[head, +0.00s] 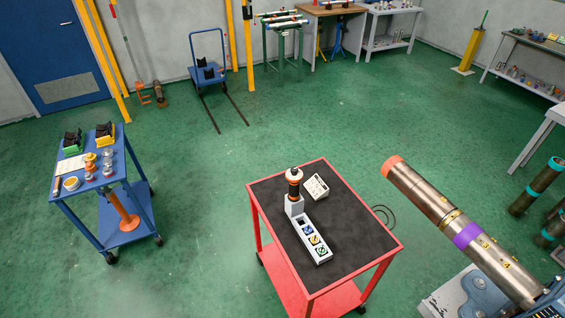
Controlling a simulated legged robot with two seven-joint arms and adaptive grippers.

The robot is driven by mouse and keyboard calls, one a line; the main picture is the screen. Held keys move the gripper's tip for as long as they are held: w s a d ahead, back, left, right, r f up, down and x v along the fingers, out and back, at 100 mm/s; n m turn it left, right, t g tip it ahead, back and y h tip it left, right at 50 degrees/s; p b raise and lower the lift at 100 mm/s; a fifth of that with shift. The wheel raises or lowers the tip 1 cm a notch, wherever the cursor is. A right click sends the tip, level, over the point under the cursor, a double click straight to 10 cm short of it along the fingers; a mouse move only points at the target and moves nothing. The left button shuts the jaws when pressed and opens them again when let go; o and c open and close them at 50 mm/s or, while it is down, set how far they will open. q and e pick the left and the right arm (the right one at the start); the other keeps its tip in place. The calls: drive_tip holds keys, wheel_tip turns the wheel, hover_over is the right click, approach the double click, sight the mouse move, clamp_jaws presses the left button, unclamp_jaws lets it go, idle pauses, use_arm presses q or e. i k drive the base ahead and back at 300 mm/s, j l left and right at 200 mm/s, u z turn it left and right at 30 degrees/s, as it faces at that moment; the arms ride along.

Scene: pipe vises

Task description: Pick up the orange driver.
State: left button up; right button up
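A black tool with orange bands, which looks like the orange driver (294,183), stands upright at the far end of a narrow grey holder (320,256) on the red cart (385,257). Its lower end is hidden in the holder's raised grey block. The holder's nearer part shows small round blue, yellow and green markings. Neither of my grippers is in view, and nothing touches the driver.
A small pale box (316,187) lies right of the driver on the black cart top. A long metal pipe (425,197) with an orange end slants beside the cart's right. A blue cart (77,205) stands left. Green floor between the carts is clear.

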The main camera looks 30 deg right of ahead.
sight(294, 195)
drive_tip(key=z, duration=1.05)
drive_tip(key=k, duration=0.05)
